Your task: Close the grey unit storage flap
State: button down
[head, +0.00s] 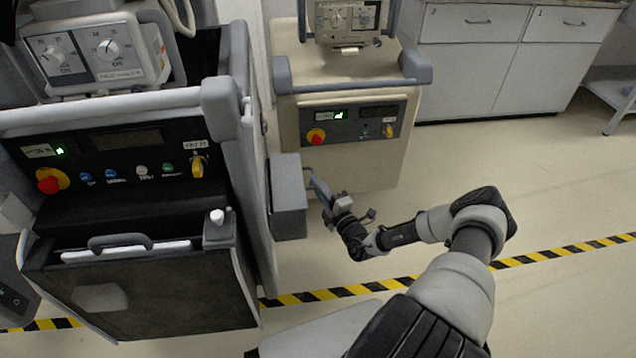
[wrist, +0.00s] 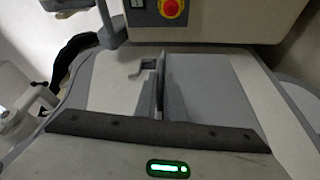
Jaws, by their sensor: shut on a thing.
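The grey unit (head: 215,120) stands at the left. Its dark front panel (head: 190,300) carries an arched grey handle (head: 120,242), with a dark gap above it. A grey box (head: 289,215) sits at the unit's right side.
The beige unit (head: 380,165), with a red knob (head: 316,136), stands close behind my gripper; the knob also shows in the wrist view (wrist: 171,8). White cabinets (head: 470,65) line the back wall. The floor at the right is clear, crossed by yellow-black tape (head: 560,252).

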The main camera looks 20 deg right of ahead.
jog(key=shift+s+a+f+m, duration=0.1)
jog(key=shift+a+f+m, duration=0.2)
jog(key=shift+f, duration=0.2)
jog(key=c, duration=2.1)
grip_release()
jog(key=shift+f, duration=0.1)
jog(key=shift+s+d, duration=0.15)
jog(key=shift+s, duration=0.2)
jog(key=p+v, duration=0.3)
jog(key=v, duration=1.3)
jog(key=shift+s, duration=0.2)
